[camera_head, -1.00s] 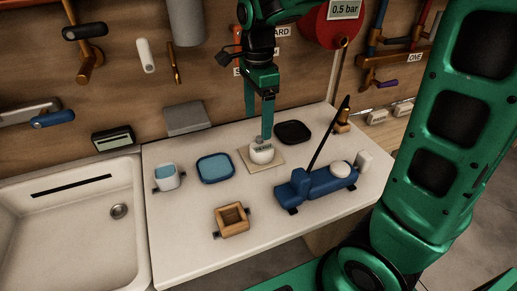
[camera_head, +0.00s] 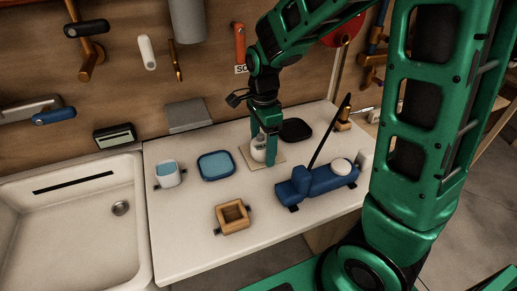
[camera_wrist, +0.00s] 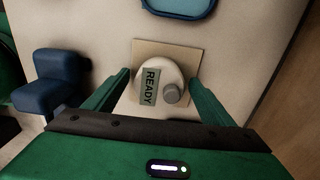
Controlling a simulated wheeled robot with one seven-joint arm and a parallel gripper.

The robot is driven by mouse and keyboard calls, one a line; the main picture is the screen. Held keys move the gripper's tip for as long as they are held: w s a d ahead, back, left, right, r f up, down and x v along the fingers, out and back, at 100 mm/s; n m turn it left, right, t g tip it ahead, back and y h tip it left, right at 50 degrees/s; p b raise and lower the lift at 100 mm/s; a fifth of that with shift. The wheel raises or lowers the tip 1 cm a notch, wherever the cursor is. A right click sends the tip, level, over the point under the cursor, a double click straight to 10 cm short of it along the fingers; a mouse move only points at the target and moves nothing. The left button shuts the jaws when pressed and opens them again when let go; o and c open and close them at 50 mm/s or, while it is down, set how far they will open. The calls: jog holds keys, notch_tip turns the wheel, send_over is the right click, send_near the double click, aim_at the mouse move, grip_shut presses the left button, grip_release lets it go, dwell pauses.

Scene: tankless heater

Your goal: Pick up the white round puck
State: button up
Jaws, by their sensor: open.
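A white round puck-like piece (camera_head: 257,151) with a grey knob and a "READY" label stands on a beige square plate (camera_head: 279,157) on the counter. It also shows in the wrist view (camera_wrist: 172,73). My gripper (camera_wrist: 158,80) is open, with one finger on each side of this piece; I cannot tell if they touch it. In the head view my gripper (camera_head: 267,150) partly hides it. Another white round disc (camera_head: 341,166) sits on top of a blue device (camera_head: 317,184), to the right of my gripper.
The blue device with a thin black upright rod stands close on the right. A blue-rimmed tray (camera_head: 216,165), a white cup-like block (camera_head: 168,174), a wooden box (camera_head: 232,216) and a black tray (camera_head: 296,130) stand around. A sink (camera_head: 75,220) is at left.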

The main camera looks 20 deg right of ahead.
aim_at(261, 143)
jog(key=c, duration=1.3)
jog(key=shift+c, duration=0.2)
jog(key=shift+w+r, duration=0.1)
jog(key=shift+r, duration=0.35)
jog(key=r, duration=0.3)
jog(key=shift+s+a+r, duration=0.2)
jog(key=shift+a+r, duration=0.1)
jog(key=shift+r, duration=0.1)
jog(key=s+a+r, duration=0.5)
jog(key=a+r, duration=0.1)
jog(key=a, duration=0.3)
jog(key=shift+s+a+r, duration=0.2)
jog(key=shift+s+a, duration=0.05)
jog(key=shift+s, duration=0.05)
